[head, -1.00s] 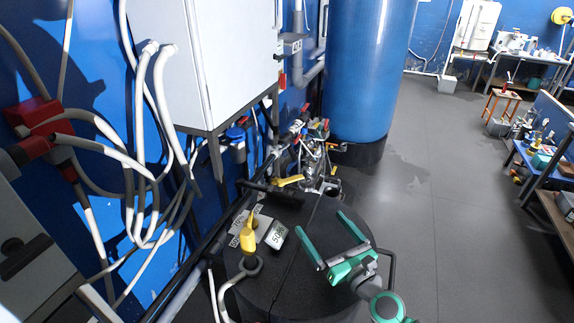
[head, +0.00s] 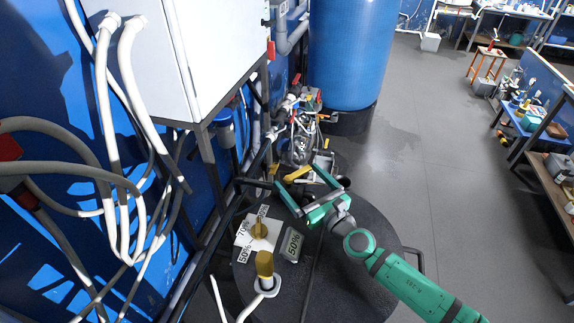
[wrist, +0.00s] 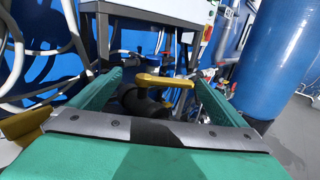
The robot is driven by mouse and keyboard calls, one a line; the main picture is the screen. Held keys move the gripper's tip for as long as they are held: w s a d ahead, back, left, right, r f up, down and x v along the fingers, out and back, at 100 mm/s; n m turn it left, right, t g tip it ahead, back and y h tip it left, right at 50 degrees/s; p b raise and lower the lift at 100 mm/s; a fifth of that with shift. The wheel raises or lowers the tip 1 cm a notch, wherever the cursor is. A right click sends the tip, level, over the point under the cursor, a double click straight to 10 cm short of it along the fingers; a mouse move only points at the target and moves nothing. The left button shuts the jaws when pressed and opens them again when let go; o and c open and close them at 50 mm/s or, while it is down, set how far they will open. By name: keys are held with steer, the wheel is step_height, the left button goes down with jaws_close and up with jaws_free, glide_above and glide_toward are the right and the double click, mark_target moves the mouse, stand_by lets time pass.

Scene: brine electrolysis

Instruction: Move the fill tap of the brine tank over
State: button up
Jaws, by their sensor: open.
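The black round brine tank (head: 345,275) fills the lower middle of the head view. The fill tap has a yellow lever handle (head: 297,174) on a dark pipe at the tank's far edge. In the wrist view its handle (wrist: 163,80) lies roughly level across the picture, above a black pipe fitting (wrist: 140,102). My green gripper (head: 297,177) is open over the far part of the lid, its fingers pointing at the tap. In the wrist view the handle appears between the fingertips (wrist: 157,77), seemingly a little beyond them. I see no contact.
A white cabinet (head: 200,60) and hoses stand left. A blue column (head: 350,50) stands behind; open floor (head: 420,180) lies right.

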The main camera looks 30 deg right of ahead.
mark_target(302, 174)
steer(key=shift+h, duration=0.3)
steer(key=w, duration=0.1)
steer(key=w+d, duration=0.1)
steer(key=w, duration=0.2)
steer(key=shift+d, duration=0.4)
steer(key=shift+w+a, duration=0.15)
steer(key=shift+w, duration=0.4)
steer(key=shift+w+a, duration=0.15)
steer(key=shift+w, duration=0.4)
steer(key=c, duration=1.2)
steer(key=shift+a, duration=0.3)
steer(key=shift+c, duration=1.4)
steer(key=shift+d, duration=0.35)
steer(key=shift+w+a, duration=0.1)
steer(key=shift+a, duration=0.05)
